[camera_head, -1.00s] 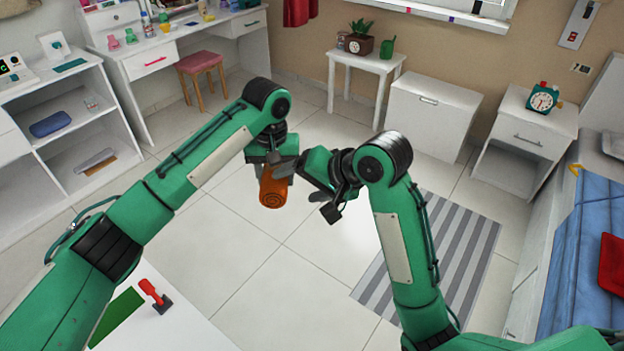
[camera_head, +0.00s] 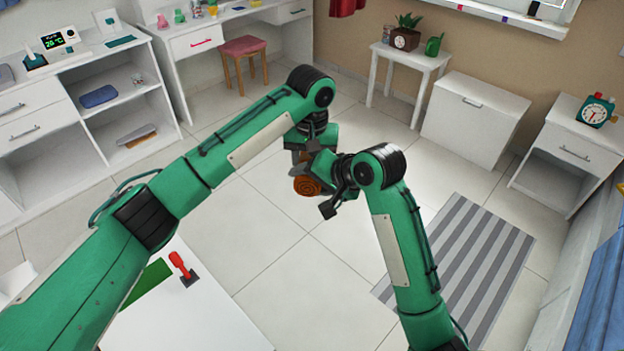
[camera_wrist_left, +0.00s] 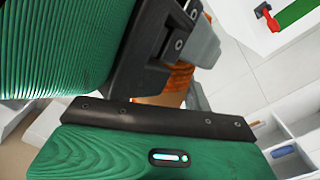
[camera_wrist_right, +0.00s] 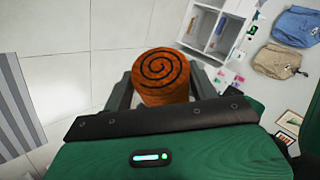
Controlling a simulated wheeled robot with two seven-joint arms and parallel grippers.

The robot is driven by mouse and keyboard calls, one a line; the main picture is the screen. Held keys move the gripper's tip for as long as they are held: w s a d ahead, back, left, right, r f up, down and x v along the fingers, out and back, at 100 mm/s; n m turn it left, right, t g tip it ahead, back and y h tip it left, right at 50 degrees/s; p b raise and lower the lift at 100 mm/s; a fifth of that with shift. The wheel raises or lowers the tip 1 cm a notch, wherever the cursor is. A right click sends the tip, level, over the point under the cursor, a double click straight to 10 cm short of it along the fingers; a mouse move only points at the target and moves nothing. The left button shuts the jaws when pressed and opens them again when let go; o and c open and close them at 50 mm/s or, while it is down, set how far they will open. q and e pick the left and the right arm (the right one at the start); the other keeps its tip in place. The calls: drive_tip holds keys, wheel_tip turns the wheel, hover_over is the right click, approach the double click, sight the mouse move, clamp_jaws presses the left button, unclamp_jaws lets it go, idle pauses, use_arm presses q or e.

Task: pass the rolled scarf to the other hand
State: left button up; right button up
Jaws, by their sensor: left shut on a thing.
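The rolled scarf (camera_head: 306,187) is an orange-brown roll with a dark spiral end. It is held in the air above the floor, in the middle of the head view. My left gripper (camera_head: 301,160) is shut on it from above; in the left wrist view the scarf (camera_wrist_left: 172,82) is partly hidden by the jaw. My right gripper (camera_head: 324,190) is at the scarf's right side. In the right wrist view its fingers stand on either side of the scarf (camera_wrist_right: 160,75), open around it, with the spiral end facing the camera.
A white table (camera_head: 215,320) with a red-handled item (camera_head: 181,266) and a green mat is at the lower left. White shelves (camera_head: 125,110), a desk, a pink stool (camera_head: 243,47) and a small side table stand behind. A striped rug (camera_head: 465,260) lies right. The floor around the grippers is clear.

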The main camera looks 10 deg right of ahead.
drive_tip(key=c, duration=0.6)
use_arm(q)
drive_tip(key=o, duration=1)
drive_tip(key=shift+o, duration=0.2)
